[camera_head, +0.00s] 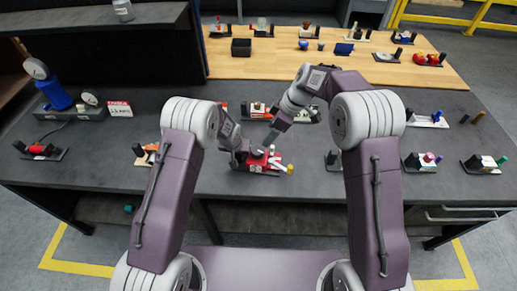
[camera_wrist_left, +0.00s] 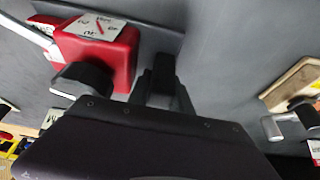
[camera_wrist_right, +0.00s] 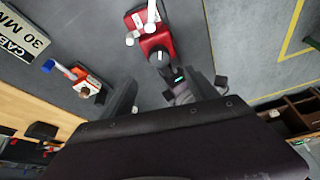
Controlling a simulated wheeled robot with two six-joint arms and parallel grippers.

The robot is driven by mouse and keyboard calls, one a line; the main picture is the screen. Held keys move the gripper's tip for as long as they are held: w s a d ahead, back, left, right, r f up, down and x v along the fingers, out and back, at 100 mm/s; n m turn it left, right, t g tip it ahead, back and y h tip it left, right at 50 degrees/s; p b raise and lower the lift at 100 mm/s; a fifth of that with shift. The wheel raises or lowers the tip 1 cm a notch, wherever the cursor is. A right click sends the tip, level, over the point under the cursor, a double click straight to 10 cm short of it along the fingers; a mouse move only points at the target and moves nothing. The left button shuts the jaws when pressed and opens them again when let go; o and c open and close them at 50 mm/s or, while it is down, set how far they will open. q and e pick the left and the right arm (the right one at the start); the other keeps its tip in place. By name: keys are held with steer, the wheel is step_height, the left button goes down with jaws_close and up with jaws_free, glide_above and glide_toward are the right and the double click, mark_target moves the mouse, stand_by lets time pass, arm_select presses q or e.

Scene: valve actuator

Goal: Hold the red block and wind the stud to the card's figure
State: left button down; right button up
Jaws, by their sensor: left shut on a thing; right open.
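The red block (camera_head: 262,164) stands near the table's front middle, with a white scale and red pointer on top in the left wrist view (camera_wrist_left: 120,62). A white rod (camera_head: 271,154) rises from it, and a yellow-tipped part (camera_head: 290,169) is at its right end. My left gripper (camera_head: 244,157) is shut on the red block at its left side. The block shows between and beyond its fingers, but the contact is partly hidden. My right gripper (camera_head: 270,140) is open above and behind the block; in its wrist view the block (camera_wrist_right: 158,42) lies ahead, between the fingers.
An orange-and-white unit (camera_head: 148,155) is left of the block. Several similar units stand right and behind.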

mark_target(258, 150)
steer(key=x, duration=1.2)
steer(key=c, duration=1.4)
steer(key=shift+s+m, duration=0.1)
steer(key=shift+m, duration=0.7)
steer(key=o, duration=1.4)
steer(key=shift+t, duration=0.3)
steer(key=v, duration=1.2)
